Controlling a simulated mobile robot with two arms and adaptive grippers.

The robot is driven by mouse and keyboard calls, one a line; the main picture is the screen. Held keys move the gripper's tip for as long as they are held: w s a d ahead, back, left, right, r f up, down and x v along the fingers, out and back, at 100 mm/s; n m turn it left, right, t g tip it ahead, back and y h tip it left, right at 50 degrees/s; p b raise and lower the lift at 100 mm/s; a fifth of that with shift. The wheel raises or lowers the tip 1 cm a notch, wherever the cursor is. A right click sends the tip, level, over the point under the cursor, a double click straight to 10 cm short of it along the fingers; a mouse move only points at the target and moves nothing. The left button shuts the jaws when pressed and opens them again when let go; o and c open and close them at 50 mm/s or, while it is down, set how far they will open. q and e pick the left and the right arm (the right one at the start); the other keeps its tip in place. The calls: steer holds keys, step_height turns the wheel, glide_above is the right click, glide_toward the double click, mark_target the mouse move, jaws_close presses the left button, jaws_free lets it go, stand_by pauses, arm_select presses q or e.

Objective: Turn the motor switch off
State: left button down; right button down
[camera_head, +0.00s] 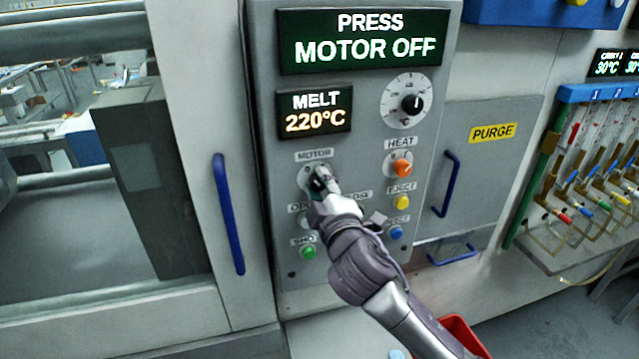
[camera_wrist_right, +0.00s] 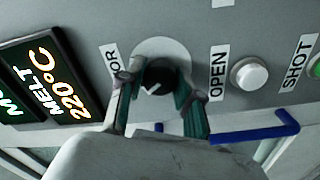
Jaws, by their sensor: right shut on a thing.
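The motor switch is a black round knob with a white pointer mark (camera_wrist_right: 157,78) on a pale round plate, under the MOTOR label (camera_head: 314,155) on the grey control panel (camera_head: 350,145). My right gripper (camera_head: 318,183) reaches it from below right in the head view and covers most of it there. In the right wrist view its two fingers (camera_wrist_right: 158,95) stand on either side of the knob and are shut on it. The panel's upper display (camera_head: 365,40) reads PRESS MOTOR OFF. My left gripper is not in view.
An orange HEAT knob (camera_head: 402,167), a yellow button (camera_head: 402,202), a blue button (camera_head: 396,232) and a green SHOT button (camera_head: 308,251) are close by. A white OPEN button (camera_wrist_right: 248,75) is beside the switch. A blue door handle (camera_head: 228,213) stands left of the panel.

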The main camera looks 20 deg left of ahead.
stand_by(0.4)
steer(key=c, duration=0.8)
jaws_free()
steer(key=shift+o, duration=0.2)
steer(key=v, duration=1.2)
